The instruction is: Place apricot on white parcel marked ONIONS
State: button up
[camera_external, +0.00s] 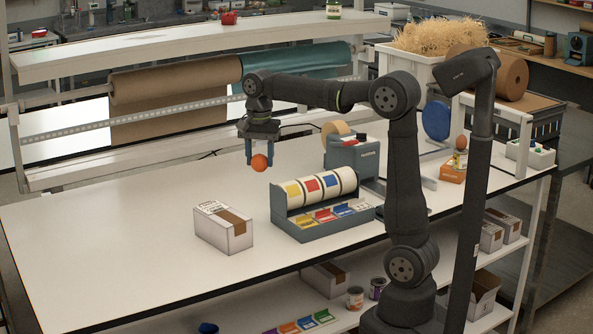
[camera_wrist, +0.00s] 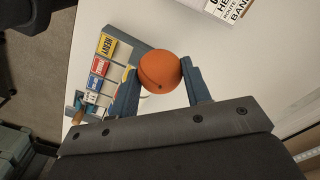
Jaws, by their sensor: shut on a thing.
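The apricot (camera_external: 259,162) is a round orange fruit with a dark stem spot. It also shows in the wrist view (camera_wrist: 159,71). My gripper (camera_external: 260,157) is shut on it, blue fingers at either side, and holds it above the table. A white parcel (camera_external: 209,231) with brown tape on top stands upright on the table, below and to the left of my gripper. Its label is too small to read in the external view. I see no "ONIONS".
A blue-grey label dispenser (camera_external: 310,230) with coloured rolls stands right of the parcel. A tape machine (camera_external: 355,160) is behind it. The table (camera_external: 110,240) is clear left of the parcel.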

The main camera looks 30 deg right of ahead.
jog(key=a+f, duration=0.2)
jog(key=a, duration=0.1)
jog(key=a+f, duration=0.2)
jog(key=a, duration=0.2)
jog(key=a+f, duration=0.2)
jog(key=a, duration=0.2)
jog(key=shift+s+f, duration=0.1)
jog(key=shift+f, duration=0.25)
jog(key=shift+a+f, duration=0.1)
jog(key=shift+f, duration=1.95)
jog(key=shift+f, duration=0.2)
jog(key=o, duration=1)
jog(key=shift+r, duration=0.1)
notch_tip(320, 180, up, 12)
